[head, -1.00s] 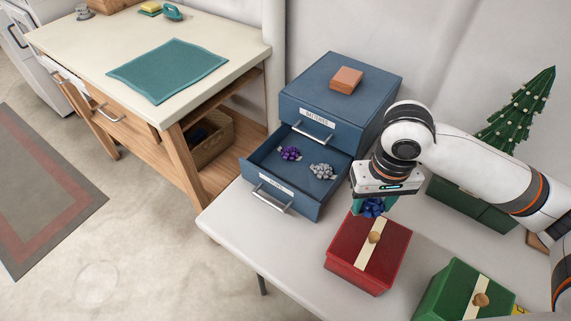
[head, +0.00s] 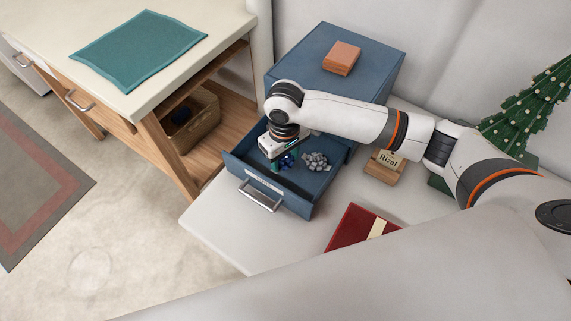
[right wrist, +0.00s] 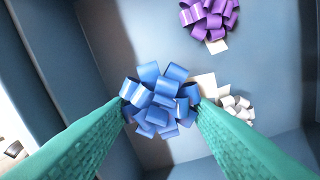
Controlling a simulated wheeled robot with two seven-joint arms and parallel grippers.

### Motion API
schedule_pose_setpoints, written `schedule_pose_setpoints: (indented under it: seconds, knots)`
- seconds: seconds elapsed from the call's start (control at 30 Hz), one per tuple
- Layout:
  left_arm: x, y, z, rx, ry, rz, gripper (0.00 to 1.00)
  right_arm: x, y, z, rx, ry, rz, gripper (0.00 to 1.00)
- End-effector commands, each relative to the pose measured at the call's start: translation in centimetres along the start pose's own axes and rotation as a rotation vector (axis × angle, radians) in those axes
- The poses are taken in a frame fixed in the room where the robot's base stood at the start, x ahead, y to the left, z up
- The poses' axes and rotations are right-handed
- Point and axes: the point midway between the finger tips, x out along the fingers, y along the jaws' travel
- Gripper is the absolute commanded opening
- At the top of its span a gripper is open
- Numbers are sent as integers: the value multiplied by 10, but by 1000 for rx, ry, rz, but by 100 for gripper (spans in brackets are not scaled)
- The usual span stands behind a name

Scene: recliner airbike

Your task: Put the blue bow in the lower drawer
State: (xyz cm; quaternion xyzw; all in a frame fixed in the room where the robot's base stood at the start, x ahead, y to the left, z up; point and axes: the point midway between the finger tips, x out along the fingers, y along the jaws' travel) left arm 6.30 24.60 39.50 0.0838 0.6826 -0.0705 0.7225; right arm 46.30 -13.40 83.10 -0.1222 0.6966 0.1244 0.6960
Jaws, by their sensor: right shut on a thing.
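The blue bow (head: 287,161) is between the teal fingertips of my right gripper (head: 280,164), which is shut on it. In the right wrist view the blue bow (right wrist: 160,100) sits between both fingers (right wrist: 163,108), over the drawer's inside. The lower drawer (head: 300,200) of the blue cabinet is pulled open, with its handle toward the front. A silver bow (head: 316,161) lies in it beside the blue one. A purple bow (right wrist: 209,18) also lies in it in the right wrist view; my arm hides it in the head view. My left gripper is not in view.
The blue cabinet (head: 340,85) has an orange-brown box (head: 342,57) on top. A red gift box (head: 362,227) stands on the white table (head: 230,220), near a small wooden block labelled Rizal (head: 384,167). A decorated tree (head: 530,110) stands at right. Table left of the red box is clear.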

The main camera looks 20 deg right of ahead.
Motion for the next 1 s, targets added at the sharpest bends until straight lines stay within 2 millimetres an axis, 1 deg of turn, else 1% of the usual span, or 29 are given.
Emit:
schedule_pose_setpoints:
  seconds: [0.2, 0.27, 0.33, 0.4, 0.73, 0.77, 0.8, 0.9, 1.0]
  knots:
    - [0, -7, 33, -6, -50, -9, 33, 19, 0, -1, 0, 2, 0, 28]
    - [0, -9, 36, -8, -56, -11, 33, 28, 0, -1, 2, 2, 0, 28]
    - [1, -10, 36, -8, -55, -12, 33, 38, 0, -1, 1, 2, 0, 28]
    - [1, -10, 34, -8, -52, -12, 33, 43, 0, 0, 1, 1, 0, 28]
    - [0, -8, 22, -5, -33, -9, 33, 45, 0, -1, 1, 1, 0, 28]
    - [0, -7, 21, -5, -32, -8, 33, 46, 0, -1, 0, 0, 0, 50]
    - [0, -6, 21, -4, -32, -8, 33, 46, 0, 0, 0, 0, 0, 57]
    - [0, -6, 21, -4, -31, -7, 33, 46, 0, 0, 1, 0, 0, 71]
    - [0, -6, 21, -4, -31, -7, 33, 46, 0, 0, 1, 0, 0, 71]
